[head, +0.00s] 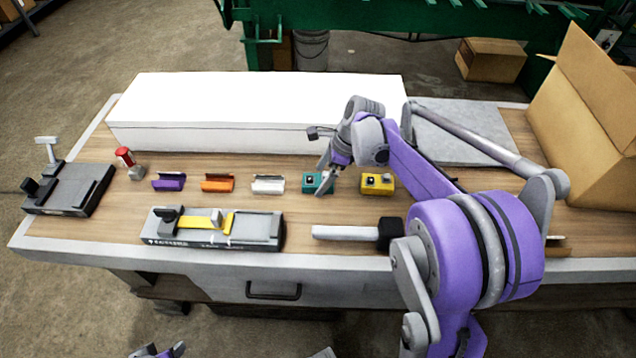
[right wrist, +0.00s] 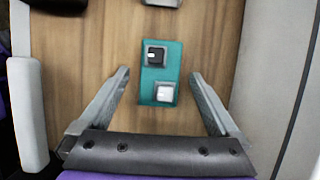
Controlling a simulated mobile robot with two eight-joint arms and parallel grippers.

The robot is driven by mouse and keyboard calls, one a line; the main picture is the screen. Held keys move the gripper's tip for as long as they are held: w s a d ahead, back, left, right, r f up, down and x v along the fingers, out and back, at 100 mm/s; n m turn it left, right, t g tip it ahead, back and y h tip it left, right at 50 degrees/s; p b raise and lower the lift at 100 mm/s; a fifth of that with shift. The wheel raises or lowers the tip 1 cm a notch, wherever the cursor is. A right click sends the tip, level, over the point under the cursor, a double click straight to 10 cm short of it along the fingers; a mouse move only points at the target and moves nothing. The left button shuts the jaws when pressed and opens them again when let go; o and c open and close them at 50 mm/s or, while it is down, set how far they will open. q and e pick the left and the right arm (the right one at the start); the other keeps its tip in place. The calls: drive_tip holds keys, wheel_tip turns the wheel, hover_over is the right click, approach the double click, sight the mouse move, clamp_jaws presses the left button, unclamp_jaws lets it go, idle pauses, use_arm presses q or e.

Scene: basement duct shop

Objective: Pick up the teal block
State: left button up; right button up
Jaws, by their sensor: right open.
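The teal block (head: 309,186) sits on the wooden workbench, in a row between a white piece and a yellow block. It has a black and a white square fitting on top. In the right wrist view the teal block (right wrist: 160,94) lies between the two fingers, with a gap on each side. My right gripper (head: 325,180) is open and empty, reaching down over the block and hiding part of it in the head view. Its fingertips (right wrist: 160,73) flank the block in the wrist view; their height above the bench is hard to tell.
Left of the block lie a white (head: 268,184), an orange (head: 218,183) and a purple piece (head: 169,182). The yellow block (head: 377,184) is close on the right. A long white box (head: 250,110) stands behind. A black fixture (head: 262,231) lies in front.

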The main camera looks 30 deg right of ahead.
drive_tip(key=shift+w+a+f, duration=0.15)
drive_tip(key=shift+a+f, duration=0.05)
drive_tip(key=shift+f, duration=0.35)
clamp_jaws()
